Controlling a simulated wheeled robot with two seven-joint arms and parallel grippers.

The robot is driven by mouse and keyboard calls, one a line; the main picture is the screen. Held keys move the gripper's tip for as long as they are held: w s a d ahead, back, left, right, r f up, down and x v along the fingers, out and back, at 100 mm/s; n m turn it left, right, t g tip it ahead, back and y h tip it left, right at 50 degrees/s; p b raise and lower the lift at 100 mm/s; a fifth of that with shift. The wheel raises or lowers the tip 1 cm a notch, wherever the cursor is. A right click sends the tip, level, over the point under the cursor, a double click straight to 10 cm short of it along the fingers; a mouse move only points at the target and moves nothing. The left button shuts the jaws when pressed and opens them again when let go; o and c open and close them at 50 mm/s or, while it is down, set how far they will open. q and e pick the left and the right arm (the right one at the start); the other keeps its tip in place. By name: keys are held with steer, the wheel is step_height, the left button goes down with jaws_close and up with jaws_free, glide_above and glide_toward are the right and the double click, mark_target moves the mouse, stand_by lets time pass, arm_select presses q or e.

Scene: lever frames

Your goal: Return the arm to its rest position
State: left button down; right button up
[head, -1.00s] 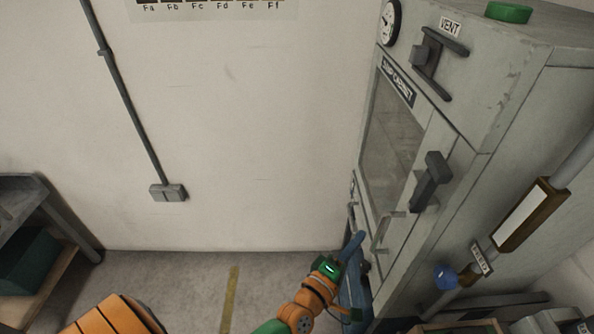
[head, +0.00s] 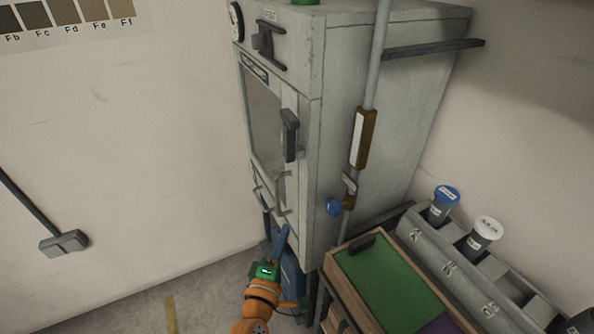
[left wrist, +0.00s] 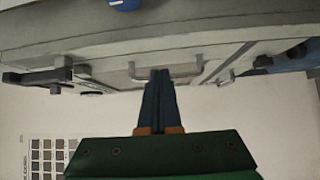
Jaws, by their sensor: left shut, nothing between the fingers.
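My left arm comes up from the bottom of the head view. Its gripper (head: 284,232) has dark blue fingers, closed together and empty, in front of the lower part of the grey cabinet (head: 365,130). The left wrist view shows the shut fingers (left wrist: 160,76) pointing toward the cabinet front, near a bar handle (left wrist: 165,70). I cannot tell whether the tips touch anything. The cabinet's windowed door (head: 265,120) has a dark handle (head: 290,135) and looks closed. My right gripper is not in view.
A wooden tray with a green lining (head: 385,285) and a grey rack (head: 450,265) holding capped containers stand at right. A wall box (head: 63,243) is at left. Floor left of the arm looks clear.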

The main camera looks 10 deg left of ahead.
arm_select(q)
steer(key=s+a+f+m+g, duration=0.2)
steer(key=s+f+m+g, duration=0.4)
steer(key=f, duration=0.7)
steer(key=s+a+f+m+g, duration=0.25)
steer(key=s+f+m, duration=0.25)
steer(key=s+f, duration=0.5)
steer(key=s+a+f+m+g, duration=0.2)
steer(key=s+f, duration=0.2)
steer(key=s, duration=0.3)
steer(key=s+a+f+m+g+y, duration=0.1)
steer(key=s+a+f+m+g, duration=0.1)
steer(key=s, duration=0.5)
steer(key=s+a+f+m+g+y, duration=0.1)
steer(key=s+a+f+m+g, duration=0.1)
steer(key=s+f, duration=0.4)
steer(key=shift+s+a+m+g, duration=0.4)
steer(key=shift+s+m+g, duration=0.2)
steer(key=shift+m+g, duration=0.45)
steer(key=shift+n, duration=0.25)
steer(key=shift+w, duration=0.1)
